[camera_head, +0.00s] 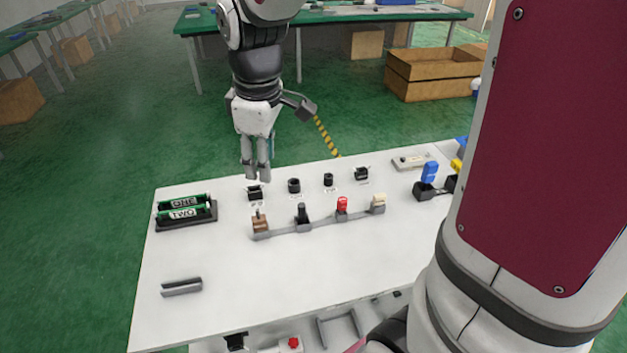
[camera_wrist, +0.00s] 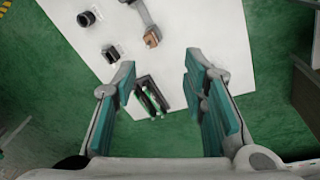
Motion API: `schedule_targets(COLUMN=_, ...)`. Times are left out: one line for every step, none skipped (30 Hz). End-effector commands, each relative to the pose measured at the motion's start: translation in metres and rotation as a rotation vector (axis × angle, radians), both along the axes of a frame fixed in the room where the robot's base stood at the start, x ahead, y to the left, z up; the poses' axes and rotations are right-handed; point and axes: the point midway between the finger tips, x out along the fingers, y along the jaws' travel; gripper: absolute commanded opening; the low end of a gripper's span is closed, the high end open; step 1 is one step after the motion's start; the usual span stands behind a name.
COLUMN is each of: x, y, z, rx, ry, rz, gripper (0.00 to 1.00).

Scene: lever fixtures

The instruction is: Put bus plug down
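My gripper (camera_head: 257,172) hangs above the far left part of the white table, near the leftmost black socket (camera_head: 255,193). In the wrist view my gripper (camera_wrist: 160,72) is open, with its two teal-padded fingers wide apart and nothing between them. A grey rail (camera_head: 318,224) holds a brown plug (camera_head: 260,223), a black plug (camera_head: 302,214), a red plug (camera_head: 342,204) and a cream plug (camera_head: 378,201). The brown plug also shows in the wrist view (camera_wrist: 151,39). I cannot tell which one is the bus plug.
A black holder (camera_head: 187,222) with green cells labelled ONE and TWO stands at the left edge. An empty grey bracket (camera_head: 181,288) lies at the front left. Further black sockets (camera_head: 294,186) line the back. Blue and yellow levers (camera_head: 429,172) stand right. The front middle is clear.

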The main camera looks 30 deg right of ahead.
Motion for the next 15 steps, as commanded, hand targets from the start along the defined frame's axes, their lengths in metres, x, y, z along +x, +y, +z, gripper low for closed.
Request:
schedule_targets(x=-0.016, y=0.000, z=0.015, rx=0.009, ry=-0.032, rz=-0.058, gripper=0.39)
schedule_targets(x=-0.025, y=0.000, z=0.023, rx=0.016, ry=-0.046, rz=-0.098, gripper=0.39)
schedule_targets(x=-0.037, y=0.000, z=0.031, rx=0.027, ry=-0.065, rz=-0.149, gripper=0.39)
schedule_targets(x=-0.046, y=0.000, z=0.037, rx=0.037, ry=-0.080, rz=-0.189, gripper=0.39)
schedule_targets(x=-0.055, y=0.000, z=0.043, rx=0.047, ry=-0.095, rz=-0.229, gripper=0.39)
schedule_targets(x=-0.068, y=0.000, z=0.049, rx=0.060, ry=-0.113, rz=-0.280, gripper=0.39)
schedule_targets(x=-0.078, y=0.000, z=0.053, rx=0.071, ry=-0.128, rz=-0.319, gripper=0.39)
schedule_targets(x=-0.087, y=0.000, z=0.057, rx=0.083, ry=-0.142, rz=-0.358, gripper=0.39)
schedule_targets(x=-0.099, y=0.000, z=0.061, rx=0.100, ry=-0.160, rz=-0.409, gripper=0.39)
schedule_targets(x=-0.108, y=0.000, z=0.064, rx=0.113, ry=-0.175, rz=-0.447, gripper=0.39)
schedule_targets(x=-0.118, y=0.000, z=0.066, rx=0.127, ry=-0.187, rz=-0.483, gripper=0.39)
schedule_targets(x=-0.129, y=0.000, z=0.068, rx=0.144, ry=-0.202, rz=-0.530, gripper=0.39)
schedule_targets(x=-0.136, y=0.000, z=0.070, rx=0.158, ry=-0.214, rz=-0.562, gripper=0.39)
schedule_targets(x=-0.143, y=0.000, z=0.070, rx=0.170, ry=-0.223, rz=-0.592, gripper=0.39)
schedule_targets(x=-0.152, y=0.000, z=0.071, rx=0.187, ry=-0.236, rz=-0.628, gripper=0.39)
